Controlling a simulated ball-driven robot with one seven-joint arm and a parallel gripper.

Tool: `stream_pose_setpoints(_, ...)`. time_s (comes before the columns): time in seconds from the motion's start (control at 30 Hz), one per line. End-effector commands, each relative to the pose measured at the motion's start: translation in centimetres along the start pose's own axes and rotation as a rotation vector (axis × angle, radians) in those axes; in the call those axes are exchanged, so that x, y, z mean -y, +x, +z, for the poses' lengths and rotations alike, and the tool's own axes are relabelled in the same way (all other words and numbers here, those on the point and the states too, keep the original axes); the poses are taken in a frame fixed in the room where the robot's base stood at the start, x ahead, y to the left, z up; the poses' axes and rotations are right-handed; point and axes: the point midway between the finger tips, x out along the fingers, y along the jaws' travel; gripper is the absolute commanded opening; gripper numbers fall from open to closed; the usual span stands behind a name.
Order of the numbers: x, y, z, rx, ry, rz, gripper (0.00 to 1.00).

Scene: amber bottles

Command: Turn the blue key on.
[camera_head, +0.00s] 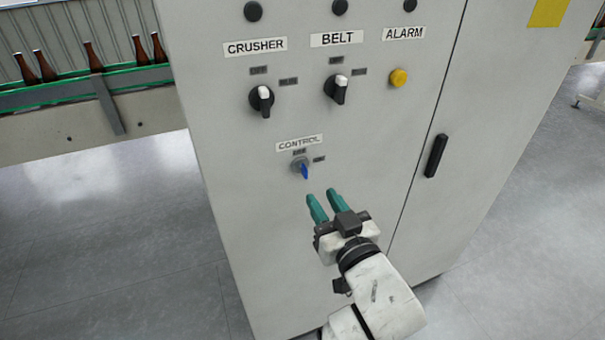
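The blue key (304,171) sits in a round grey lock under the CONTROL label (299,143) on the grey cabinet front. Small dark plates stand above and to the right of the lock; their lettering is too small to read. My gripper (323,197), with two green fingers, is just below and right of the key in the picture. The fingers are apart with a gap between them and nothing held. They do not appear to touch the key; their distance from the cabinet is hard to judge.
Above the key are the black CRUSHER knob (262,101) and BELT knob (337,89). A yellow button (398,78) is under the ALARM label. A black door handle (435,155) is to the right. A conveyor (75,97) with amber bottles runs at the left.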

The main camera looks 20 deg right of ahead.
Motion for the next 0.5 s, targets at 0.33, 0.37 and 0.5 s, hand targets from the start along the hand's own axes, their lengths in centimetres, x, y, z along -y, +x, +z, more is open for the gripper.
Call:
stream_pose_setpoints(0.33, 0.0, 6.2, -0.2, 0.000, 0.000, 0.001, 0.32)
stream_pose_setpoints(0.37, 0.0, 6.7, -0.2, -0.001, 0.000, 0.001, 0.32)
stream_pose_setpoints(0.5, 0.0, 8.0, -0.1, 0.000, 0.000, 0.001, 0.32)
